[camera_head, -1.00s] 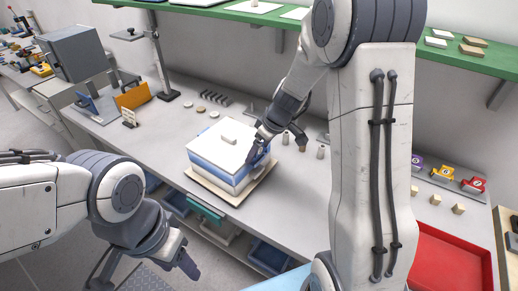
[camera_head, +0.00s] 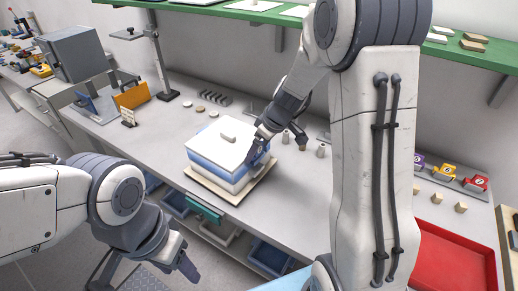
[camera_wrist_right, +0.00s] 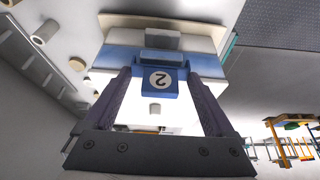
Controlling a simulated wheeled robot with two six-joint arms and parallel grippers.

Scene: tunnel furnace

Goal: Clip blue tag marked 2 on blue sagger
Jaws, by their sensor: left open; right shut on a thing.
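The blue sagger (camera_head: 208,168) is a white box with a blue band and a white lid, standing on a cream board (camera_head: 213,188) on the bench. The blue tag marked 2 (camera_wrist_right: 161,80) is between the fingers of my right gripper (camera_wrist_right: 160,92), which is shut on it. In the right wrist view the tag lies against the blue band of the sagger (camera_wrist_right: 205,64); whether it is clipped on I cannot tell. In the head view my right gripper (camera_head: 255,150) is at the sagger's right side, and the tag is hidden. My left gripper (camera_head: 168,274) is open and empty, in front of the bench.
Purple, yellow and red tags (camera_head: 445,172) stand on a rack at the right, above a red tray (camera_head: 450,265). Small cylinders (camera_head: 301,143) stand right of the sagger. A green shelf (camera_head: 470,50) runs above. Blue bins (camera_head: 270,256) sit below the bench.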

